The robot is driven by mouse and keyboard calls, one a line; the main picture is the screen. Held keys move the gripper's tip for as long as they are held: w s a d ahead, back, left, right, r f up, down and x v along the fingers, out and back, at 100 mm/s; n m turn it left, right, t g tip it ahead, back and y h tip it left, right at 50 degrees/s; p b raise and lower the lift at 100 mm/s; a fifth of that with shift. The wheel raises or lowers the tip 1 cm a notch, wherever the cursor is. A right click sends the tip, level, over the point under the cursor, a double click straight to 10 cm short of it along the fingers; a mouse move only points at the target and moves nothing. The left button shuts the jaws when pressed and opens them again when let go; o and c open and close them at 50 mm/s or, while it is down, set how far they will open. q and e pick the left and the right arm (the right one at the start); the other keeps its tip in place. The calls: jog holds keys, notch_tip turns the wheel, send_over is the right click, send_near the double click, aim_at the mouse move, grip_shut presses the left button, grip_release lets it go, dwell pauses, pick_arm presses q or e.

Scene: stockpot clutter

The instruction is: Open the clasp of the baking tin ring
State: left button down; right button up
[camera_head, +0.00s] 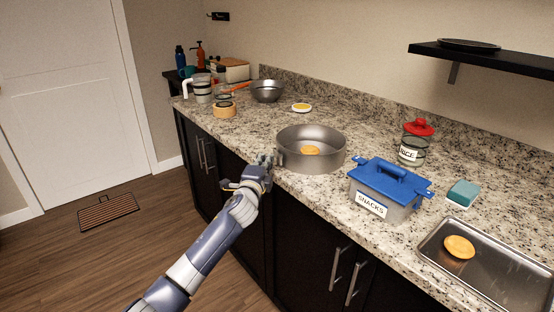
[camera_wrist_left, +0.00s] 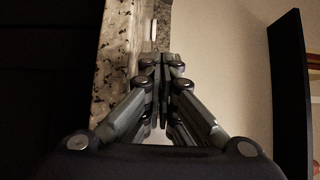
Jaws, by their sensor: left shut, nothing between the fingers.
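The baking tin ring (camera_head: 318,162) is a round grey metal tin standing on the speckled counter, with an orange-yellow round piece (camera_head: 310,150) inside it. My left gripper (camera_head: 268,160) is at the tin's left side, at the counter's front edge. Its fingers are together with nothing held; they also show closed in the left wrist view (camera_wrist_left: 161,65). The clasp is too small and too covered by the fingers to make out, and I cannot tell whether the fingers touch the tin. My right gripper is in neither view.
A blue-lidded SNACKS box (camera_head: 388,192) stands close right of the tin, with a red-lidded jar (camera_head: 414,150) behind. A sponge (camera_head: 463,192) and a metal tray (camera_head: 500,275) lie farther right. A tape roll (camera_head: 224,110) and a pan (camera_head: 267,92) stand back left.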

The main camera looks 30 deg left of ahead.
pick_arm(q)
jog(key=shift+w+a, duration=0.45)
jog(key=shift+a, duration=0.05)
jog(key=shift+w+a, duration=0.45)
jog(key=shift+w, duration=0.2)
jog(key=shift+w+a+b, duration=0.35)
jog(key=shift+w, duration=0.05)
dwell(0.4)
